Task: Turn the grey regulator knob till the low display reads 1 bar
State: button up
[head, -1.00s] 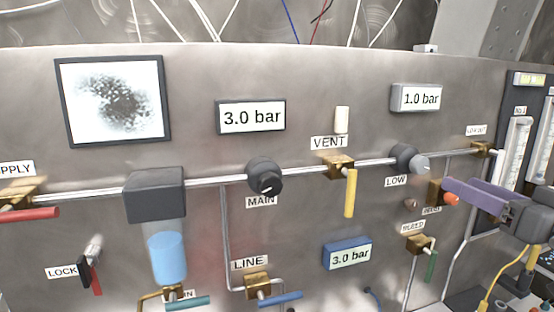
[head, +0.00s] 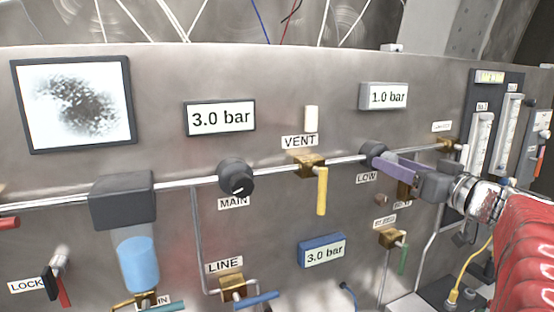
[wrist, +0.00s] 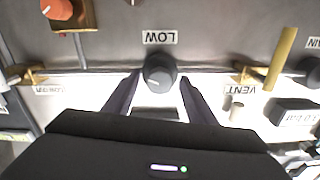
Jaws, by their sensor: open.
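The grey regulator knob (head: 373,150), labelled LOW, sits on the steel panel's pipe. The low display (head: 388,96) above it reads 1.0 bar. My gripper (head: 385,162) reaches in from the right, its purple fingers at the knob and partly covering it. In the wrist view, which is upside down, the grey knob (wrist: 160,72) lies between the two spread fingertips of my gripper (wrist: 160,80). The gripper is open, with one finger on each side of the knob. Whether either finger touches it I cannot tell.
The black MAIN knob (head: 236,177) and the yellow VENT lever (head: 321,190) are left of the grey knob. The main display (head: 220,117) and blue-framed line display (head: 322,251) both read 3.0 bar. An orange knob (wrist: 57,9) is close by in the wrist view.

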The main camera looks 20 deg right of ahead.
jog(key=shift+w, duration=0.15)
jog(key=c, duration=1)
